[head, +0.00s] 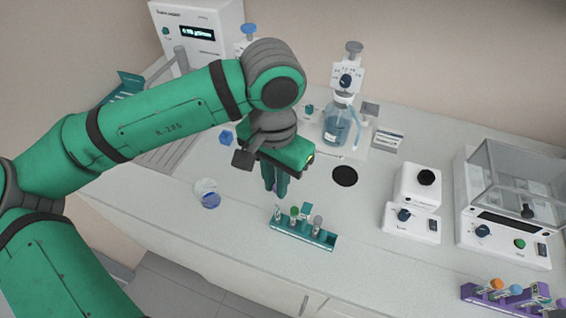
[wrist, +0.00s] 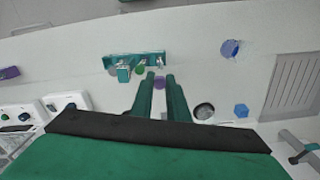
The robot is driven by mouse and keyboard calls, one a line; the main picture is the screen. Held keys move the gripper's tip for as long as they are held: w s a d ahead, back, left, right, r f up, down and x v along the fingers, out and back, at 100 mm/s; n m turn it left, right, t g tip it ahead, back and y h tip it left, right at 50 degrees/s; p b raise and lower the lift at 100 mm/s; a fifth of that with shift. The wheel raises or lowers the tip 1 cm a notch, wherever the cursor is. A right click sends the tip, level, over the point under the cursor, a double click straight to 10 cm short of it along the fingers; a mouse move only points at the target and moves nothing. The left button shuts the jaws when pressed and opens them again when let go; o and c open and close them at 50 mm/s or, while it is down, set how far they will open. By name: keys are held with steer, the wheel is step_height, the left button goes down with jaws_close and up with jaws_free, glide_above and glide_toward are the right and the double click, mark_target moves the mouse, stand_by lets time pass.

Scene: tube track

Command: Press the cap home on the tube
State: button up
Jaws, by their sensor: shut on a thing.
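My gripper (head: 275,190) points down above the bench, behind the teal rack. In the wrist view its two green fingers (wrist: 160,80) are shut on a small purple cap (wrist: 160,82). Whether a tube hangs under the cap is hidden. The teal rack (head: 322,242) stands near the bench's front edge and also shows in the wrist view (wrist: 152,55). It holds several small tubes, one with a green cap (head: 294,211) and one with a grey cap (head: 317,221). The purple cap is apart from the rack. I cannot tell which tube is uncapped.
A round dish (head: 205,187) lies left of my gripper and a blue cube (head: 227,138) behind it. A black disc (head: 345,176), a small white device (head: 415,205) and a balance (head: 505,220) stand right. A bottle (head: 340,125) is behind. A purple rack (head: 515,300) is front right.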

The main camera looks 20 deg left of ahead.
mark_target(276, 208)
steer(key=shift+w+f, duration=0.15)
steer(key=shift+f, duration=2.6)
steer(key=shift+s+f, duration=0.2)
steer(key=shift+s, duration=0.1)
steer(key=shift+f, duration=0.55)
stand_by(0.9)
steer(key=o, duration=0.8)
steer(key=shift+r, duration=0.1)
